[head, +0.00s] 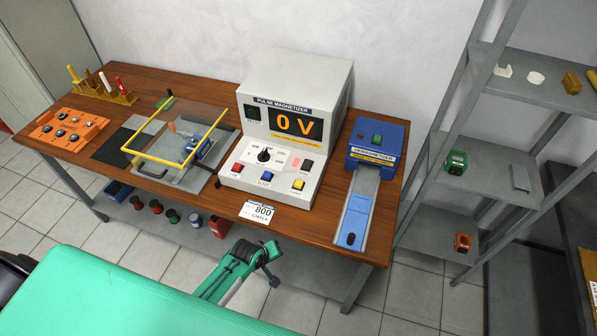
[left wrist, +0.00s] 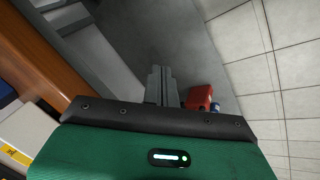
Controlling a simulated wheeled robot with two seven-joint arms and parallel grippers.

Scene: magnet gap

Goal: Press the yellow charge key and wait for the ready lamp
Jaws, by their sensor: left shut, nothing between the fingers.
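The yellow key (head: 298,185) is the rightmost of three coloured keys along the bottom of the pulse magnetizer's (head: 289,139) front, beside a blue key (head: 267,176) and a red key (head: 236,168). The display (head: 296,124) reads 0 V in orange. My left gripper (left wrist: 160,82) is shut and empty. In the head view it is low in front of the table, apart from the keys. My right gripper is not in view.
A clear fixture with a yellow frame (head: 189,158) stands left of the magnetizer, and a blue demagnetizer (head: 377,143) with a long slide stands right. A card (head: 261,212) marked 800 is at the table's front edge. Grey shelves (head: 499,189) stand at the right.

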